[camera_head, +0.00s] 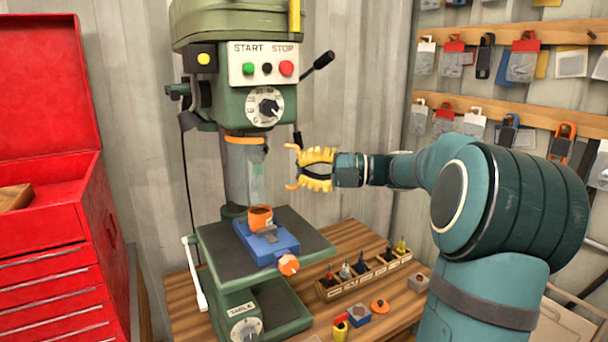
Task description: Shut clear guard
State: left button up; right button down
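The green drill press (237,60) stands at the back centre. The clear guard (243,172) is a see-through panel with an orange band along its top. It hangs below the press head, above the table; I cannot tell whether it is fully shut. My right gripper (293,168) comes in from the right, just right of the guard. Its yellow fingers are spread with orange tips pointing left, and nothing is between them. A visible gap seems to separate it from the guard. My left gripper is not in view.
A blue vise (266,240) with an orange cup-like part (260,217) sits on the press table (222,250). A feed lever (318,62) sticks out above my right gripper. A bit rack (366,272) stands on the wooden bench. A red tool chest (50,235) is at left.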

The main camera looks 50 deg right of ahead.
jog(key=shift+w+d, duration=0.3)
jog(key=shift+d, duration=0.2)
dwell(0.4)
